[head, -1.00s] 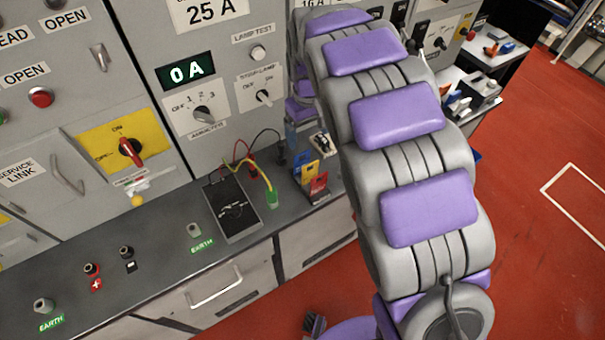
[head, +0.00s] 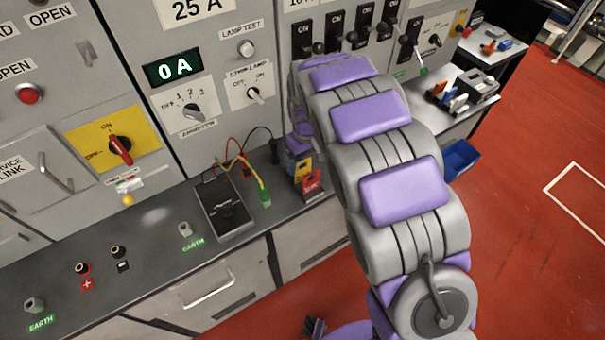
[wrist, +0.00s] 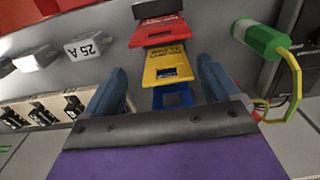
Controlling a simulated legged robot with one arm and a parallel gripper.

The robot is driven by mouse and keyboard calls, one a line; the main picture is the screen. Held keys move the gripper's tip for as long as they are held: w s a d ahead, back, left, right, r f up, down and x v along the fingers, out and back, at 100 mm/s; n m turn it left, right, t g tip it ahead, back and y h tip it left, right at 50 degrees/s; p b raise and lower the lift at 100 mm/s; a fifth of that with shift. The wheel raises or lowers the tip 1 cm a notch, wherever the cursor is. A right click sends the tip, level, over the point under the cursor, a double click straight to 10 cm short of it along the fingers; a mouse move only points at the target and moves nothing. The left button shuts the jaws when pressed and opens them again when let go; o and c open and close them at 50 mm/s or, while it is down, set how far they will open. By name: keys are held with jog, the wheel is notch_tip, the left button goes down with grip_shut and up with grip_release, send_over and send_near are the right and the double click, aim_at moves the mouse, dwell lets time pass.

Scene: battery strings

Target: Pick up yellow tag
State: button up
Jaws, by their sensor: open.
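The yellow tag (wrist: 166,68) shows in the wrist view between a red tag (wrist: 158,30) and a blue tag (wrist: 174,96), all in one stepped row. My gripper (wrist: 160,82) is open, with one blue-grey finger on each side of the row. The yellow tag appears between the fingers; I cannot tell whether either finger touches it. In the head view the yellow tag (head: 301,168) stands on the counter beside the red tag (head: 311,183). My arm partly hides that spot, and my gripper is hard to make out there.
A green clip (wrist: 262,38) with a yellow cable is close by in the wrist view. A black meter (head: 222,208) with cables lies on the grey counter (head: 150,225). The panel wall with switches stands behind.

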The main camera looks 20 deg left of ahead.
aim_at(303, 170)
jog(key=shift+s+d+f+b, duration=0.1)
jog(key=shift+d+f+b, duration=0.1)
jog(key=shift+f, duration=0.3)
jog(key=shift+d+f+b, duration=0.15)
jog(key=shift+f, duration=0.35)
jog(key=a+f, duration=0.2)
jog(key=f, duration=0.1)
jog(key=shift+a+f+b, duration=0.2)
jog(key=shift+a+b, duration=0.05)
jog(key=shift+b, duration=0.1)
jog(key=shift+a, duration=0.25)
jog(key=shift+d+r, duration=0.2)
jog(key=shift+d, duration=0.65)
jog(key=shift+c, duration=1.3)
jog(key=shift+d+r, duration=0.1)
jog(key=shift+d, duration=0.4)
jog(key=shift+c, duration=1.4)
jog(key=shift+a, duration=0.1)
jog(key=shift+c, duration=0.8)
jog(key=shift+a+f, duration=0.25)
jog(key=shift+a, duration=0.65)
jog(key=c, duration=0.4)
jog(key=shift+d+r, duration=0.1)
jog(key=shift+d, duration=0.3)
jog(key=shift+r, duration=0.1)
